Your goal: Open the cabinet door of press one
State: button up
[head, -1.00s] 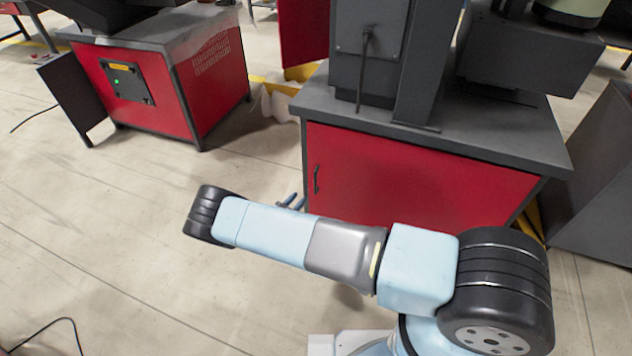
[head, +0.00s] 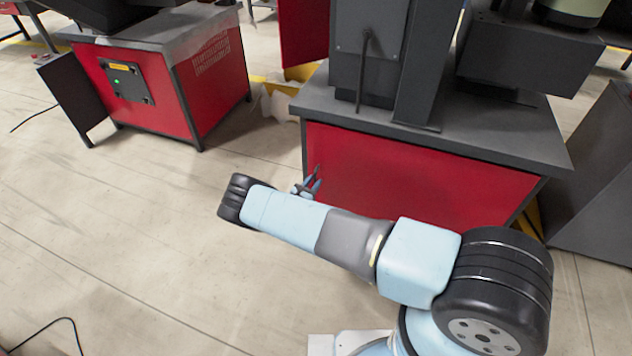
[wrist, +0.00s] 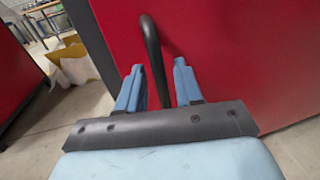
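The red cabinet door (head: 400,184) of the press stand faces me in the head view and looks shut. It fills much of the wrist view (wrist: 235,60). Its dark bar handle (wrist: 153,58) stands upright near the door's left edge; in the head view it is mostly covered by my gripper. My gripper (wrist: 157,80) is open, with its two blue fingers on either side of the handle's lower part. The handle passes between the fingers with a gap to each. I cannot tell how deep it sits between them. In the head view my gripper (head: 309,184) is at the handle.
A grey worktop (head: 460,133) with the dark press column stands above the door. Another red cabinet (head: 212,80) stands at the left, with open floor (head: 110,220) between it and my arm. A dark grey cabinet (head: 600,190) is at the right.

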jog(key=shift+w+d, duration=0.35)
jog(key=shift+w, duration=0.25)
jog(key=shift+c, duration=0.2)
grip_shut()
